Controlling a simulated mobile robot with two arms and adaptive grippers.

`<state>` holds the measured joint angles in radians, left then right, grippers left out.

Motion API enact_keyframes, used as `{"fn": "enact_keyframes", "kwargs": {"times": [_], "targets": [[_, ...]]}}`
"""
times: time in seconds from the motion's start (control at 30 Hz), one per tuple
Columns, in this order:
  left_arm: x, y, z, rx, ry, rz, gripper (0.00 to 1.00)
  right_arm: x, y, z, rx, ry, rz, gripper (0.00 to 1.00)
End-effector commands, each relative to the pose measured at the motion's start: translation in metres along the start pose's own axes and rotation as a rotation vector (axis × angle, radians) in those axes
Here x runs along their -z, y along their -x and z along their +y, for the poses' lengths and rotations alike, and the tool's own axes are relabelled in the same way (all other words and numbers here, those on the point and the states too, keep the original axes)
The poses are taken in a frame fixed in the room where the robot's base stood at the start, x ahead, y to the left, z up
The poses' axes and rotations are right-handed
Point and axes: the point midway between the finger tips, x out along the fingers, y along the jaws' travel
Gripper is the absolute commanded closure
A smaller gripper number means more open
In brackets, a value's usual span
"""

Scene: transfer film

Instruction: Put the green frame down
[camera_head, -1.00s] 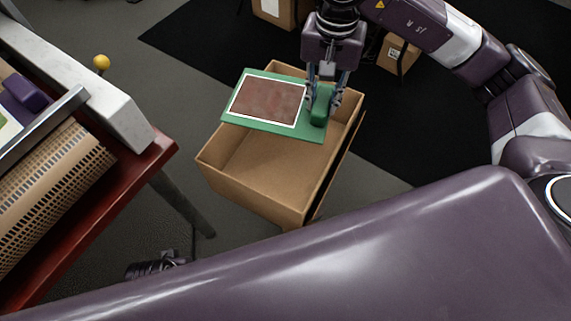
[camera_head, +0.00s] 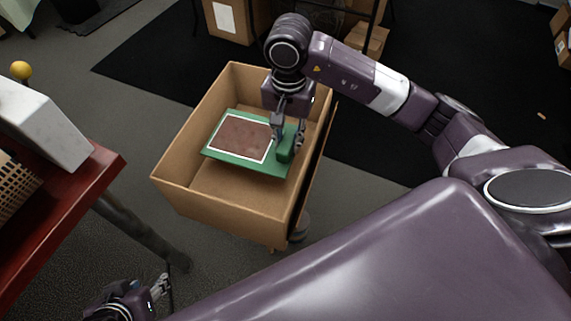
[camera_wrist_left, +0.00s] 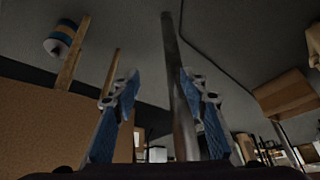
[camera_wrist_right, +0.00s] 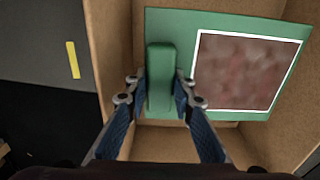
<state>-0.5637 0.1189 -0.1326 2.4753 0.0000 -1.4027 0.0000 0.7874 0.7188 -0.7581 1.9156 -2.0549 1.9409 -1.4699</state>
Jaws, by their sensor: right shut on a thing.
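The green frame (camera_head: 217,155) is a flat green plate with a white-edged brown panel and a raised green grip block at its right side. In the head view it is inside the open cardboard box (camera_head: 185,203), slightly tilted. Whether it touches the box floor I cannot tell. My right gripper (camera_head: 283,148) points down into the box and is shut on the grip block. The right wrist view shows the block (camera_wrist_right: 160,77) between both fingertips. My left gripper (camera_head: 160,288) is low at the bottom left, away from the box. Its fingers are apart and empty in the left wrist view (camera_wrist_left: 158,85).
A red-edged table (camera_head: 85,190) with a grey-white block (camera_head: 45,125) stands at the left, its leg near the box. Other cardboard boxes (camera_head: 232,20) stand on the black mat (camera_head: 160,55) behind. Grey floor is clear between table and box.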

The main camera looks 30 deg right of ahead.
Motion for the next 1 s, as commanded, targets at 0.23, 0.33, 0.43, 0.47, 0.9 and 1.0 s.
{"fn": "enact_keyframes", "kwargs": {"times": [0.23, 0.33, 0.43, 0.47, 0.9, 1.0], "targets": [[0.058, -0.005, 0.007, -0.013, -0.006, 0.232, 0.6, -0.001, -0.047, 0.0, -0.001, 0.001, -0.002, 1.0], [0.071, -0.003, 0.008, -0.016, -0.007, 0.283, 0.6, -0.001, -0.055, 0.0, 0.001, 0.001, -0.001, 1.0], [0.078, -0.002, 0.009, -0.017, -0.007, 0.31, 0.6, 0.0, -0.059, 0.0, 0.001, 0.001, 0.0, 1.0], [0.081, -0.002, 0.009, -0.018, -0.008, 0.32, 0.6, 0.0, -0.061, 0.0, 0.001, 0.001, 0.0, 1.0], [0.128, 0.011, 0.016, -0.03, -0.01, 0.519, 0.6, 0.0, -0.096, 0.0, 0.002, 0.002, 0.001, 1.0], [0.127, 0.011, 0.015, -0.03, -0.01, 0.518, 0.6, 0.0, -0.096, 0.0, 0.002, 0.002, 0.001, 1.0]]}}
